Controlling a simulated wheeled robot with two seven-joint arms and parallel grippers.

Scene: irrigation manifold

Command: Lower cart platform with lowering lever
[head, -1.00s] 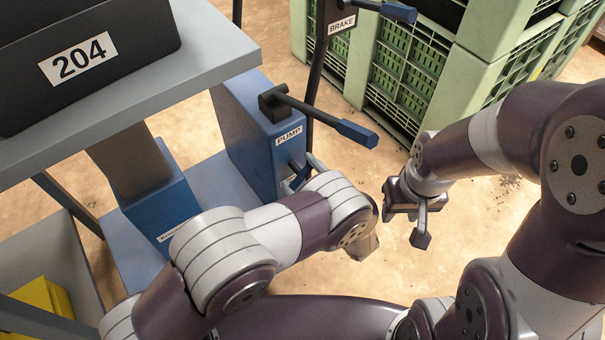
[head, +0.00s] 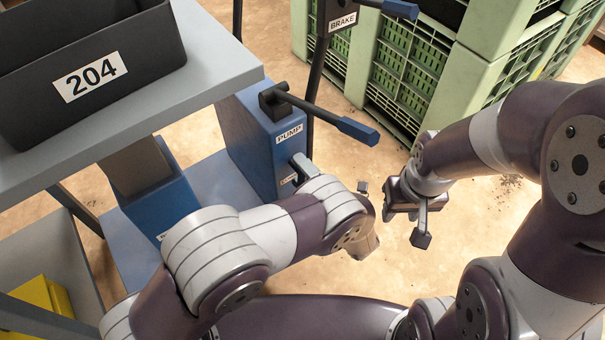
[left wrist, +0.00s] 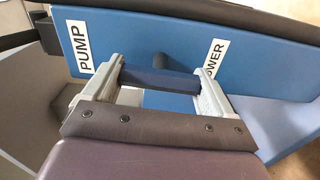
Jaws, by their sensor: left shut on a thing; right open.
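The lowering lever (left wrist: 160,80), a dark blue bar, lies between the fingers of my left gripper (left wrist: 163,88), which is shut on it. It sits on the blue pump housing (head: 262,140), beside a partly covered label that reads "OWER". In the head view my left wrist and forearm hide the lever. The grey cart platform (head: 225,72) is at the upper left and carries a black bin (head: 120,38) labelled 204. My right gripper (head: 405,222) is open and empty, apart from the cart, above the floor.
The pump handle (head: 357,131), with a blue grip, sticks out from the housing top. A brake lever (head: 400,10) is at the top. Green crates (head: 470,75) stand behind. A yellow box (head: 42,305) is at lower left. Bare floor lies around my right gripper.

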